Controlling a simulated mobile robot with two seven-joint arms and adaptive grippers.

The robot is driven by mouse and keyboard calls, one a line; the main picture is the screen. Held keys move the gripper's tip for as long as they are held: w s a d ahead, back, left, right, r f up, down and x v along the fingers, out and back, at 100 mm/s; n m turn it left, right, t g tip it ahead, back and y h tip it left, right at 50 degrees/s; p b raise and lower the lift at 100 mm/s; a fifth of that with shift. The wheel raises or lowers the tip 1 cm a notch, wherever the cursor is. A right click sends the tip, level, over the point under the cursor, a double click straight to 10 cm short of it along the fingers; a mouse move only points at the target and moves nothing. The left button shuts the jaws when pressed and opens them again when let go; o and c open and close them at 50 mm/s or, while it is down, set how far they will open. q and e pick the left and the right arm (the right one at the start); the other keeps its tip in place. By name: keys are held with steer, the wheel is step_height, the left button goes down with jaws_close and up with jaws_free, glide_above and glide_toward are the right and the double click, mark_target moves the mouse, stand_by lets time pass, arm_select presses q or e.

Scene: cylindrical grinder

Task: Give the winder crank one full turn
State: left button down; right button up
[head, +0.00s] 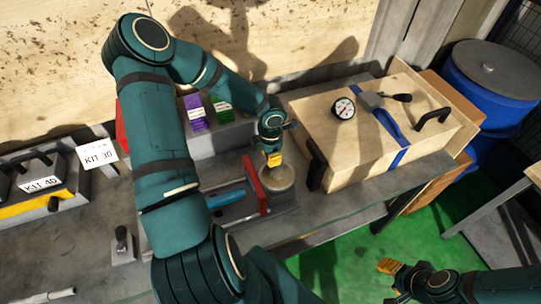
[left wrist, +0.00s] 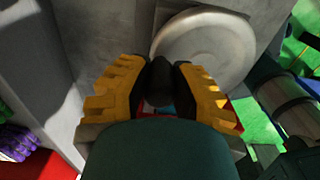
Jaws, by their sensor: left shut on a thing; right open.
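The winder stands on the grey bench, with a red upright plate (head: 254,186) and a pale round disc (head: 278,181) beside it. My left gripper (head: 274,159) reaches down over the disc from above. In the left wrist view its yellow fingers (left wrist: 160,88) are shut on the dark crank knob (left wrist: 159,82), with the round disc (left wrist: 205,45) just beyond. The rest of the crank is hidden by my gripper. My right gripper (head: 388,267) is open and empty, low over the green floor, well away from the winder.
A wooden crate (head: 365,150) stands right of the winder, with a dial gauge (head: 344,108) and a hammer (head: 378,108) on top. A blue barrel (head: 495,82) is at the far right. A blue cylinder (head: 226,198) lies left of the red plate. Kit blocks (head: 45,190) sit at the left.

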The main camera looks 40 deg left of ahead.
arm_select(q)
steer(key=c, duration=0.8)
jaws_free()
steer(key=shift+o, duration=0.2)
steer(key=shift+r, duration=0.1)
steer(key=shift+r, duration=5.9)
